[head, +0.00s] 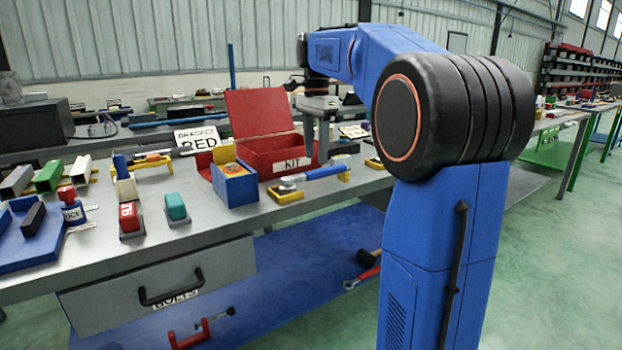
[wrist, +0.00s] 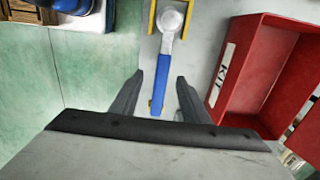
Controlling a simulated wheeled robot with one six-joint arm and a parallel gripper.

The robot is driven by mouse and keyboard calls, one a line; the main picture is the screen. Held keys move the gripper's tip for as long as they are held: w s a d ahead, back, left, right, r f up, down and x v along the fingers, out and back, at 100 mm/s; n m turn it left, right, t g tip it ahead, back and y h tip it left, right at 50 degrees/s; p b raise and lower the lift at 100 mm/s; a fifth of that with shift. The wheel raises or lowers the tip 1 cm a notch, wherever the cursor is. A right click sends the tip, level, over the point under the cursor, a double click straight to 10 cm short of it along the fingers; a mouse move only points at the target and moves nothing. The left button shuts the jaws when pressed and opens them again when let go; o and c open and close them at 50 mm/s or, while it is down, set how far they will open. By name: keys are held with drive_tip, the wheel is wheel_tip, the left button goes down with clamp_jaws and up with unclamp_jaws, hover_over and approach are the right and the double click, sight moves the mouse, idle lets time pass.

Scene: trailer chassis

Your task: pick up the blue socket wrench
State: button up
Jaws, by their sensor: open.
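The blue socket wrench has a blue handle (head: 324,172) and a silver head. In the head view it lies on the bench, resting on yellow holders near its two ends, in front of the red KIT box. In the wrist view the wrench (wrist: 160,72) runs up the picture, silver head at the top and blue handle toward my gripper. My gripper (wrist: 162,80) is open and empty. Its two fingers appear on either side of the handle's lower part. I cannot tell how high the fingers are above it.
The open red KIT box (head: 290,155) stands behind the wrench and at the right in the wrist view (wrist: 262,68). A blue box (head: 236,188) sits left of the wrench. Teal (head: 176,207) and red (head: 129,217) items stand further left. Bare bench shows around the wrench.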

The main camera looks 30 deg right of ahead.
sight(315, 171)
drive_tip(key=shift+w+f, duration=0.2)
drive_tip(key=shift+f, duration=3.25)
clamp_jaws()
